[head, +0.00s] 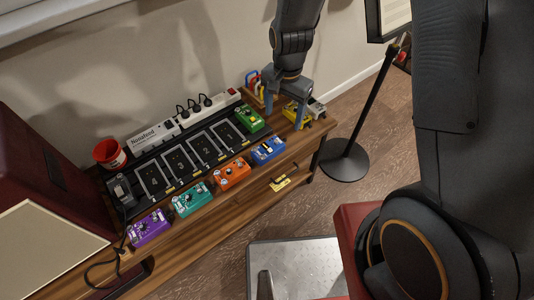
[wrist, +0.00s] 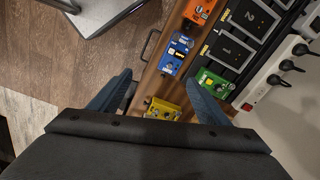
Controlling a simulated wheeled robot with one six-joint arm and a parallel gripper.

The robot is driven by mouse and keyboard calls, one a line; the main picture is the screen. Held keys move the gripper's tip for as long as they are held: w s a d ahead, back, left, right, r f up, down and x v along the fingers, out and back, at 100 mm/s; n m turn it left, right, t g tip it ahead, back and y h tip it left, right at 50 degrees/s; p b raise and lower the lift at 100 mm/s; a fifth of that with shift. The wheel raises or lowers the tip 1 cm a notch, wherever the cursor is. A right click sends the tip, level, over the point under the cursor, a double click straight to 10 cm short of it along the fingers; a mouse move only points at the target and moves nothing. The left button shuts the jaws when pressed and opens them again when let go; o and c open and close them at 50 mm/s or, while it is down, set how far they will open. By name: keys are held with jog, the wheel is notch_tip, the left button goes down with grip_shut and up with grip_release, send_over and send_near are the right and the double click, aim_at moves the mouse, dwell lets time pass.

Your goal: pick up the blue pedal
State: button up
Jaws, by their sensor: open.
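The blue pedal (head: 267,150) lies on the right part of the wooden bench, in front of the black pedalboard, beside the orange pedal (head: 232,174). In the wrist view the blue pedal (wrist: 176,54) shows ahead of the fingers, upper middle. My gripper (head: 284,115) is open and empty above the bench's right end, to the right of the blue pedal and apart from it. In the wrist view my gripper's two fingers (wrist: 166,97) stand wide apart, with the yellow pedal (wrist: 162,110) showing between them. A green pedal (wrist: 213,83) shows beside the right finger.
The green pedal (head: 249,118) sits behind the blue one on the pedalboard (head: 183,163). Teal (head: 191,199) and purple (head: 149,227) pedals lie to the left. A power strip (head: 208,106) and red pot (head: 109,153) stand behind. A black stand (head: 345,160) is right of the bench.

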aim_at(267, 148)
jog(key=a+f+m, duration=0.1)
jog(key=f, duration=0.2)
jog(key=w+a+f+m+b, duration=0.1)
jog(key=a+f, duration=0.1)
jog(key=f, duration=0.2)
jog(key=w+a+f+m, duration=0.1)
jog(key=a+f, duration=0.1)
jog(key=f, duration=0.2)
jog(key=shift+f+b, duration=0.25)
jog(key=shift+b, duration=0.15)
jog(key=shift+w+d+f+p, duration=0.15)
jog(key=shift+f+p, duration=0.25)
jog(key=shift+f, duration=1.55)
jog(key=shift+w+f+p, duration=0.1)
jog(key=shift+f+p, duration=0.3)
jog(key=shift+f, duration=1.5)
jog(key=c, duration=1.4)
